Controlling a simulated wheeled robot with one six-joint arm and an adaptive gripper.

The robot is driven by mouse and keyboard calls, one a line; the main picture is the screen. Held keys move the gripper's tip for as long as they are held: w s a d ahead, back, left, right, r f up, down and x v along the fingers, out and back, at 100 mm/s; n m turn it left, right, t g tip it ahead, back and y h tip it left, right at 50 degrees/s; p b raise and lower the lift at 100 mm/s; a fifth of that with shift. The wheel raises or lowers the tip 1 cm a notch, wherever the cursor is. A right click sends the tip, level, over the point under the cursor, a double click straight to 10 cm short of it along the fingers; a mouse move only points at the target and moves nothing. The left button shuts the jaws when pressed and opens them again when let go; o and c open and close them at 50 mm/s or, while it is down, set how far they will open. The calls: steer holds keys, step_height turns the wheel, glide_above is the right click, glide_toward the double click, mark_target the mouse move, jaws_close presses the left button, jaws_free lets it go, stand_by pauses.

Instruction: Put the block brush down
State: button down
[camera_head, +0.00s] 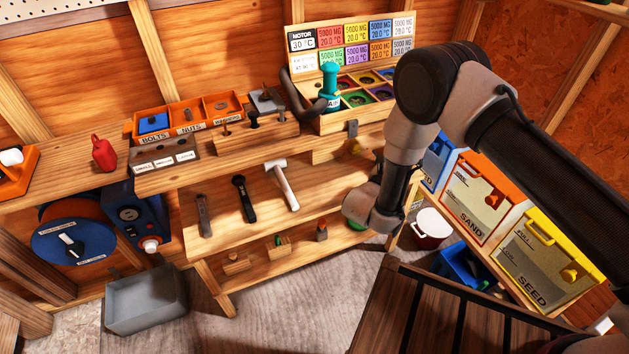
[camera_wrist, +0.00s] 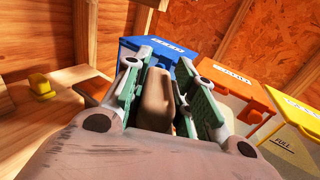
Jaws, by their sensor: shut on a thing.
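The block brush (camera_wrist: 154,98), a tan wooden-looking block, is between the green-padded fingers of my gripper (camera_wrist: 163,64) in the wrist view. The fingers are shut on it. Its lower part is hidden behind my gripper's body, and I cannot see its bristles. In the head view my arm ends in front of the right end of the workbench shelves; the brush and fingers cannot be made out there.
A wooden bench (camera_head: 333,181) carries a hammer (camera_head: 282,184) and other tools, with free room right of the hammer. Blue, orange (camera_head: 483,205) and yellow (camera_head: 547,262) bins stand right. A grey tub (camera_head: 146,301) and a red-and-white bucket (camera_head: 432,228) are low down.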

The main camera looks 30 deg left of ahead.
steer(key=s+a+f+n+y, duration=0.2)
steer(key=a+n+y, duration=0.25)
steer(key=a, duration=1.35)
steer(key=shift+m+t+y, duration=0.3)
steer(key=shift+m+y, duration=0.05)
steer(key=shift+y, duration=0.2)
steer(key=f, duration=0.9)
steer(key=shift+w+a+f, duration=0.1)
steer(key=shift+w+f, duration=0.1)
steer(key=shift+f, duration=0.05)
steer(key=c, duration=1.2)
jaws_free()
steer(key=shift+f, duration=0.15)
steer(key=shift+o, duration=0.2)
steer(key=s, duration=0.8)
steer(key=s+d, duration=0.1)
steer(key=s, duration=0.3)
